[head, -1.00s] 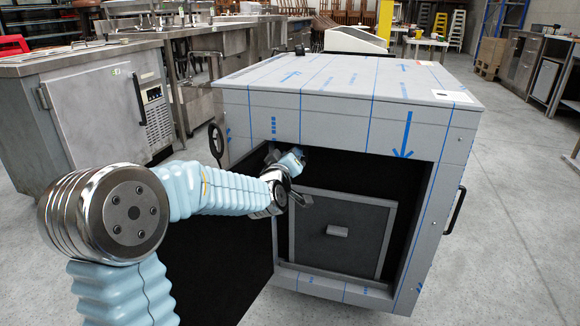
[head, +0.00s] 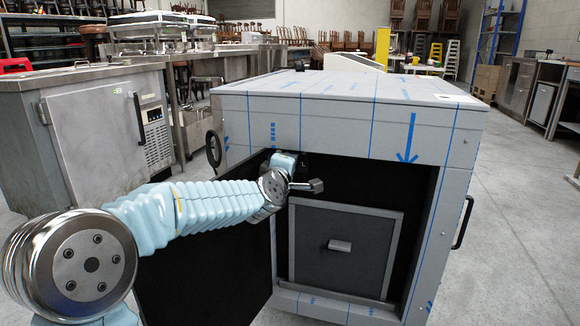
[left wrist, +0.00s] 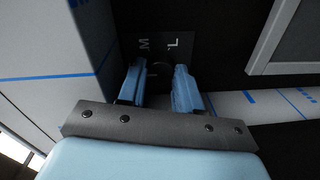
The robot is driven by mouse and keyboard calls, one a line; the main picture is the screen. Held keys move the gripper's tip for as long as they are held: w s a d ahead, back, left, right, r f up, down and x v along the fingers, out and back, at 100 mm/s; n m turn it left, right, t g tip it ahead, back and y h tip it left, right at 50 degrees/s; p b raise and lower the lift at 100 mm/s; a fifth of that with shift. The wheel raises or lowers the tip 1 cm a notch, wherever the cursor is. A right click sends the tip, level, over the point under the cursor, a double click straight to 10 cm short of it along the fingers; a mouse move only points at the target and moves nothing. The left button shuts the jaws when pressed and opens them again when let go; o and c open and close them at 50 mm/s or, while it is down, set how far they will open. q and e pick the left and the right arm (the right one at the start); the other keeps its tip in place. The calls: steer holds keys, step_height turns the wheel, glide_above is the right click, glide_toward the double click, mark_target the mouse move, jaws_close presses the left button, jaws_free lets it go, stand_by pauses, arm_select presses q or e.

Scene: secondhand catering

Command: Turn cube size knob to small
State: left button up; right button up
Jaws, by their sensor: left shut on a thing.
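My left gripper (left wrist: 158,82) is shut on the cube size knob (left wrist: 160,69), a small dark round shape between its two blue fingers in the left wrist view. The knob sits on a dark plate (left wrist: 182,55) with the white letters M and L. The knob's pointer and any S mark are hidden or too dark to read. In the head view my left arm reaches into the upper left of the dark opening of a grey machine (head: 262,122), where the knob itself cannot be made out. My right gripper is in neither view.
The machine's black door (head: 200,255) hangs open on the left, beneath my left arm. A grey inner panel with a handle (head: 340,246) fills the lower opening. A steel cabinet (head: 95,125) stands at left. The floor at right (head: 520,220) is clear.

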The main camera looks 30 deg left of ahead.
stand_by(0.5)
arm_select(q)
steer(key=o, duration=1)
steer(key=shift+o, duration=0.2)
steer(key=s+d+m+p, duration=0.4)
steer(key=s+m+p, duration=0.7)
steer(key=s+p, duration=0.15)
steer(key=s+d+f+m+g+h+p, duration=0.1)
steer(key=d+f+g+h, duration=0.1)
steer(key=f, duration=0.7)
steer(key=s+d+f+m+g+h+p, duration=0.1)
steer(key=d+f+m+g+h, duration=0.1)
steer(key=d+f+g, duration=0.2)
steer(key=s+d+f+m+g+h+p, duration=0.1)
steer(key=d+f, duration=0.6)
steer(key=f, duration=0.8)
steer(key=shift+s+d+m+g+h, duration=0.35)
steer(key=shift+m+g+h, duration=0.2)
steer(key=shift+g, duration=0.65)
